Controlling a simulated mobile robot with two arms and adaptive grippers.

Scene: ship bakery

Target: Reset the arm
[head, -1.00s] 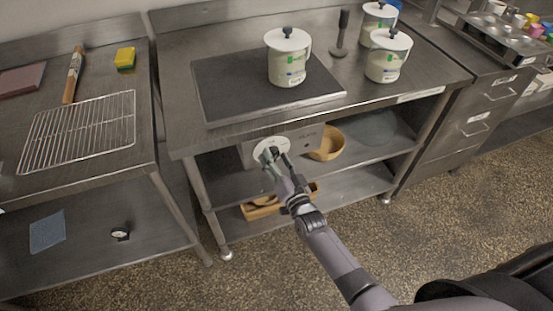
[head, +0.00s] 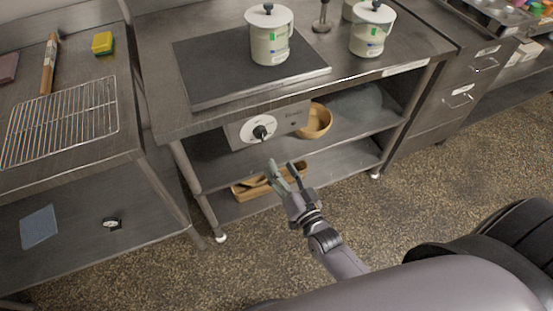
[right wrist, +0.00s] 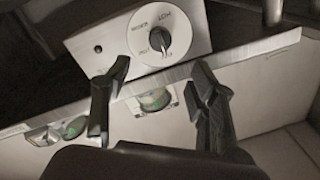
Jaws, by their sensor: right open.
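My right gripper (head: 283,172) is open and empty in the head view, below and in front of the control panel of the cooking plate. In the right wrist view its two fingers (right wrist: 158,100) stand wide apart, with nothing between them. The panel (head: 290,119) carries a white dial with a dark knob (head: 260,132); the dial (right wrist: 166,38) also shows in the right wrist view, beyond the fingers. The gripper is apart from the knob. My left gripper is not in view.
A lidded pot (head: 270,48) stands on the dark cooking plate (head: 205,88), with another pot (head: 370,42) to its right. Below are a wooden bowl (head: 318,120) and a wooden tray (head: 240,193). A wire rack (head: 62,125) lies on the left table. The floor in front is clear.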

